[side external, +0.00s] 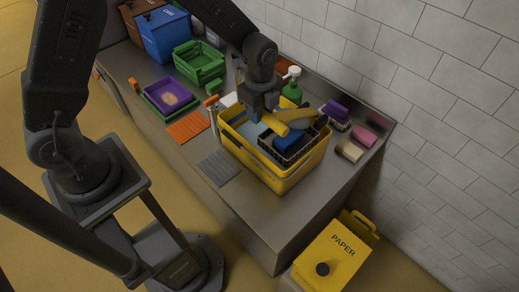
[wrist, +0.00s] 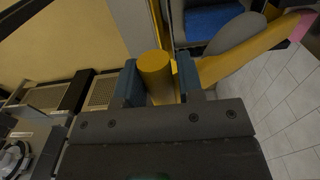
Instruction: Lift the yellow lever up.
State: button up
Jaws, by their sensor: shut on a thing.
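The yellow lever has a round grip (wrist: 155,72) and a flat arm (wrist: 228,62) that runs to the right in the wrist view. In the side external view the lever (side external: 297,114) lies above the yellow bin (side external: 262,164), near its top. My gripper (wrist: 160,82) is shut on the round grip, one finger on each side of it. In the side external view my gripper (side external: 268,112) comes down from above, and its fingertips are hard to make out. A grey rounded part (wrist: 235,32) sits beside the lever arm in the wrist view.
Inside the yellow bin is a dark basket (side external: 304,150) with a blue item (side external: 287,142). A green bottle (side external: 291,95) stands behind it. Sponge-like blocks (side external: 349,151) lie to the right. Green crates (side external: 200,68) and a blue box (side external: 163,35) stand at the left rear.

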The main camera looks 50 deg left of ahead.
jog(key=shift+w+r, duration=0.55)
jog(key=shift+r, duration=0.05)
jog(key=shift+o, duration=0.5)
jog(key=shift+w+r, duration=0.95)
jog(key=shift+r, duration=0.25)
jog(key=shift+w+r, duration=0.2)
jog(key=shift+r, duration=0.05)
jog(key=shift+c, duration=1)
jog(key=shift+w+r, duration=1.55)
jog(key=shift+w, duration=0.15)
